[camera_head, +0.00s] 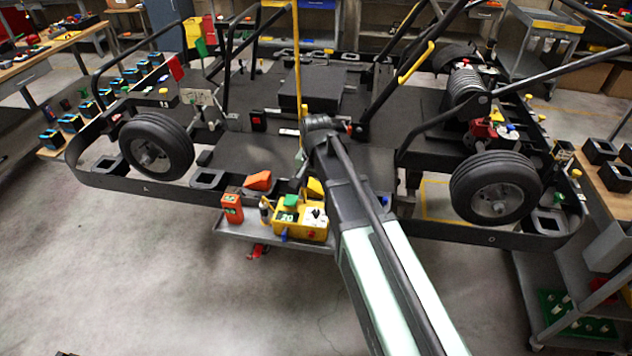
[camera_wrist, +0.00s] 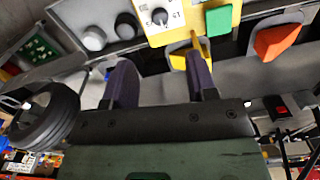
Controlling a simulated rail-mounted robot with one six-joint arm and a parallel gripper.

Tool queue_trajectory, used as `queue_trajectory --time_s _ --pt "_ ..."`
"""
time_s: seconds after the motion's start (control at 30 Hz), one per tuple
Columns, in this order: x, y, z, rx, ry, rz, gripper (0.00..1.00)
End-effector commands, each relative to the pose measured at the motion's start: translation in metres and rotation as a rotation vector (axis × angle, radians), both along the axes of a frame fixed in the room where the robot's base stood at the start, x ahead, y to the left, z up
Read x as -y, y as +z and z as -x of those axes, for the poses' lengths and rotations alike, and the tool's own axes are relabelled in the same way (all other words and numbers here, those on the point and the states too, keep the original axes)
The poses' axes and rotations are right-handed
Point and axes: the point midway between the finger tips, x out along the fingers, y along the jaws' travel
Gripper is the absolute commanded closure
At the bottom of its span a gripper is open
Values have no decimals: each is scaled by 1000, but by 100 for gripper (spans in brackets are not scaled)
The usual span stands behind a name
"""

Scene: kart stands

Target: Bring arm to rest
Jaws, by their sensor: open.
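My gripper (camera_wrist: 159,58) is open in the wrist view, its two dark fingers apart with nothing held between them. Past the fingertips is a yellow box with a dial (camera_wrist: 163,17), with a green block (camera_wrist: 219,21) beside it. An orange wedge (camera_wrist: 276,41) lies to the right. The yellow box (camera_head: 312,232) stands on a grey tray (camera_head: 250,231) just left of my arm.
The black kart frame (camera_head: 120,187) spans the view, with wheels at left (camera_head: 156,146) and right (camera_head: 495,188). Upright roll bars and a yellow pole (camera_head: 296,60) rise around the arm. A grey shelf cart (camera_head: 545,280) stands at lower right. The floor at lower left is clear.

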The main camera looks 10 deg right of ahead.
Motion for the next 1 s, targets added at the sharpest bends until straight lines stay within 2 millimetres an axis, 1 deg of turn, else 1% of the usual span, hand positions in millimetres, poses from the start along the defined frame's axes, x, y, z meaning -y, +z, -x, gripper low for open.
queue_trajectory --time_s 0.33,0.37,0.43,0.47,0.5,0.57,0.6,0.63,0.7,0.77,1.0 --pt "0 -2 0 0 1 0 48" --pt "0 -2 0 0 14 0 48" --pt "0 -2 5 0 106 0 48" --pt "0 -2 19 0 175 0 48" --pt "1 -4 50 -1 288 1 48" --pt "1 -8 94 0 424 1 48" --pt "2 -10 118 0 494 1 48" --pt "2 -12 134 0 531 1 48" --pt "3 -14 159 0 571 1 48" --pt "3 -15 168 0 567 1 48" --pt "3 -15 164 0 563 1 48"
